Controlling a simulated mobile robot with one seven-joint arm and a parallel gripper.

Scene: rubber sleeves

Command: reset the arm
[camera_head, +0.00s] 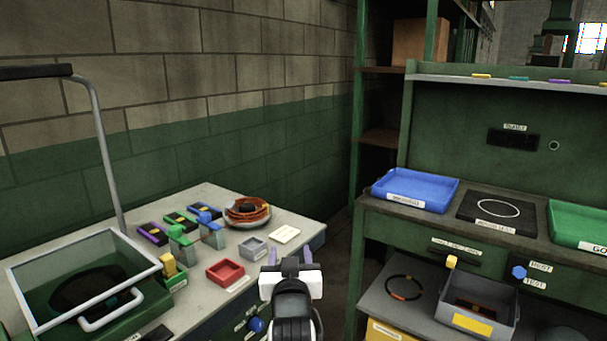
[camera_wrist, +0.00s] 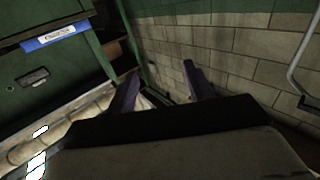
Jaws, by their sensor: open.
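My gripper (camera_head: 288,256) shows at the bottom centre of the head view, in front of the gap between the left bench and the right workbench. In the wrist view its two purple-grey fingers (camera_wrist: 160,88) stand apart with nothing between them. The gripper is open and empty. It points away from my body, and no object touches its fingers.
The right workbench (camera_head: 375,215) holds a blue tray (camera_head: 415,189) and a green tray (camera_head: 580,224). A brick wall stands behind.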

